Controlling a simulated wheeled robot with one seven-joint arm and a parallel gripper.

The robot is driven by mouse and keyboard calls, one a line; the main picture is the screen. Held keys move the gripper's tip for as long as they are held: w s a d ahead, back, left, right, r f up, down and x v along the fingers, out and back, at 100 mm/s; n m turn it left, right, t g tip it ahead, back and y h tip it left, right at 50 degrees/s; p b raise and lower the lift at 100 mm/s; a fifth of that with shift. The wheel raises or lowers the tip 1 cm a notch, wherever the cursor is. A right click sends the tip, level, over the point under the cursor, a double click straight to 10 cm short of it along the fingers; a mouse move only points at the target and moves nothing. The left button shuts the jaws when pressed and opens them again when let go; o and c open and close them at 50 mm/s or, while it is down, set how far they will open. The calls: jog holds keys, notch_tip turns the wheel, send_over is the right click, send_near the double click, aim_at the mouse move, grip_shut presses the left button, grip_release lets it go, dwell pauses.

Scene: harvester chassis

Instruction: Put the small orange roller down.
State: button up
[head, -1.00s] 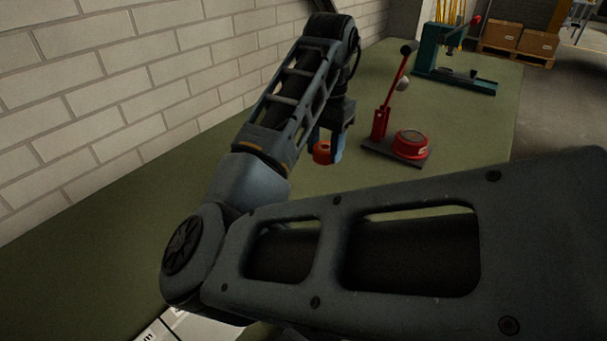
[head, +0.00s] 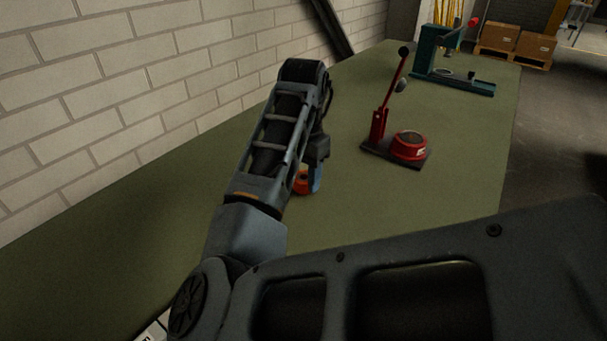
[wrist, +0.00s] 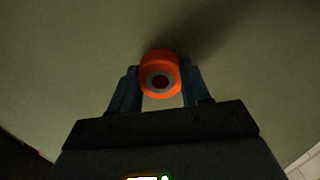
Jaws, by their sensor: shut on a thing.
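The small orange roller (wrist: 160,65) is held between the two blue fingers of my gripper (wrist: 158,88) in the wrist view. It has a grey ring and a dark red centre on its end face. In the head view the roller (head: 301,182) shows partly behind my arm, beside a blue finger of my gripper (head: 312,182). It is low over the green bench top (head: 350,215). I cannot tell whether the roller touches the bench. A dark shadow lies beside it in the wrist view.
A red lever press (head: 380,125) with a round red base part (head: 409,146) stands on a dark plate right of my gripper. A teal fixture (head: 452,75) stands farther back. A white brick wall (head: 150,90) runs along the left. The bench around the gripper is clear.

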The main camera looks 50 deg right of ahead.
jog(key=shift+f, duration=0.15)
jog(key=o, duration=1.2)
jog(key=shift+c, duration=0.2)
